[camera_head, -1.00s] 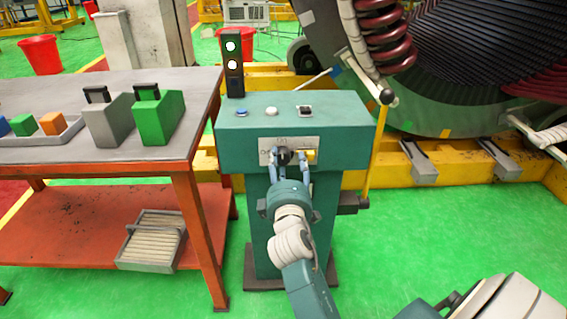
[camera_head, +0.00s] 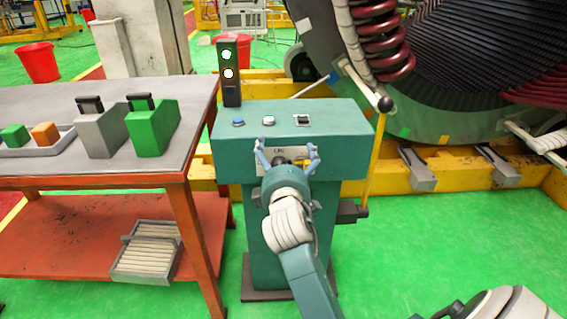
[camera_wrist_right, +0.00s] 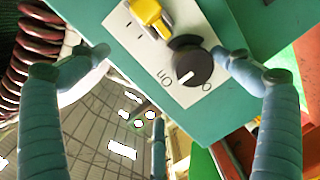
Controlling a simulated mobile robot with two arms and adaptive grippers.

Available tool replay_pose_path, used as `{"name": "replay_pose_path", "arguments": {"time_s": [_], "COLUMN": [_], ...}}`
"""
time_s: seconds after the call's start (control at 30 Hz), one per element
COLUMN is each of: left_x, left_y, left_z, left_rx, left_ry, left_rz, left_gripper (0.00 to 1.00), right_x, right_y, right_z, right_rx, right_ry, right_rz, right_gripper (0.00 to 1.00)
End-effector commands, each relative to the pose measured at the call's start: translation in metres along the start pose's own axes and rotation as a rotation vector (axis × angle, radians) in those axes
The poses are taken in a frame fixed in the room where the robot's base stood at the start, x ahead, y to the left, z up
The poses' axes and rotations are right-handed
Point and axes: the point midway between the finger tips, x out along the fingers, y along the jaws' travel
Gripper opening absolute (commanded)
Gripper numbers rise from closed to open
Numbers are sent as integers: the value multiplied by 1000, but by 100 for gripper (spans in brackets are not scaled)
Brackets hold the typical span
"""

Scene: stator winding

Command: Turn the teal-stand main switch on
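The teal stand (camera_head: 285,215) stands in the middle of the head view, with a pale switch plate on its front. The main switch (camera_wrist_right: 187,67) is a round black knob with a white mark. In the right wrist view its mark lies on the side near the "ON" lettering, between that and the "O"; the exact setting is unclear. A yellow part (camera_wrist_right: 150,14) sits beside it on the plate. My right gripper (camera_head: 287,151) is open in front of the plate, its fingers spread wide. One fingertip is close to the knob; contact is unclear. My left gripper is out of view.
The stand's top has a blue button (camera_head: 238,122), more controls and a signal tower (camera_head: 229,70) with lit lamps. An orange-framed workbench (camera_head: 190,200) with blocks stands close on the left. A yellow rail (camera_head: 373,160) and the large stator are right and behind.

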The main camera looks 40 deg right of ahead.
Motion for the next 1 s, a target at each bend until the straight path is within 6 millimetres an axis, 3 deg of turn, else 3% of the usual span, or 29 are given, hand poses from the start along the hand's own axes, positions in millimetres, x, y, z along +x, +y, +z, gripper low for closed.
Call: {"name": "replay_pose_path", "arguments": {"time_s": [0.03,0.2,0.23,0.27,0.4,0.6,1.0], "left_x": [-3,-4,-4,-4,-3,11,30], "left_y": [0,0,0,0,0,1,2], "left_z": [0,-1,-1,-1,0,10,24], "left_rx": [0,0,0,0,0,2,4], "left_ry": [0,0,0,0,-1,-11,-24], "left_rz": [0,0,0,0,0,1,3], "left_gripper": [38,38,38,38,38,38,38], "right_x": [-12,-12,-12,-1,-4,-18,-45], "right_y": [55,55,55,11,12,10,1], "right_z": [-12,-13,-13,-5,-4,-3,0], "right_rx": [35,36,36,0,0,0,-2], "right_ry": [39,40,40,7,6,4,0], "right_rz": [106,105,105,15,15,14,1], "right_gripper": [79,79,79,79,65,57,55]}}
